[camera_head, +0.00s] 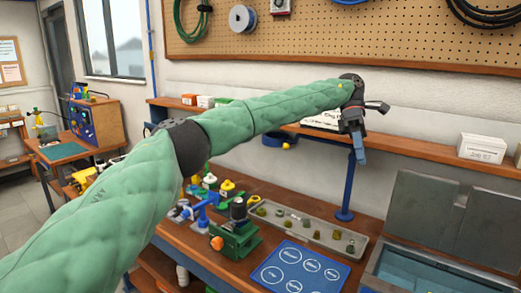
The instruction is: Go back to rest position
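My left arm, in a green padded sleeve, reaches from the lower left across the view to the upper right. My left gripper (361,157) hangs down at its end, above the back of the workbench and in front of the shelf. Its blue fingers appear close together, but they are small and seen side-on, so I cannot tell whether they are open or shut. I see nothing clearly held in it. My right gripper is not in view.
On the bench are a green fixture (236,238), a grey parts tray (357,250) and a blue mat with white circles (289,272). A blue post (348,190) stands below my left gripper. An open grey case (425,225) is at right. A shelf (420,148) runs behind.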

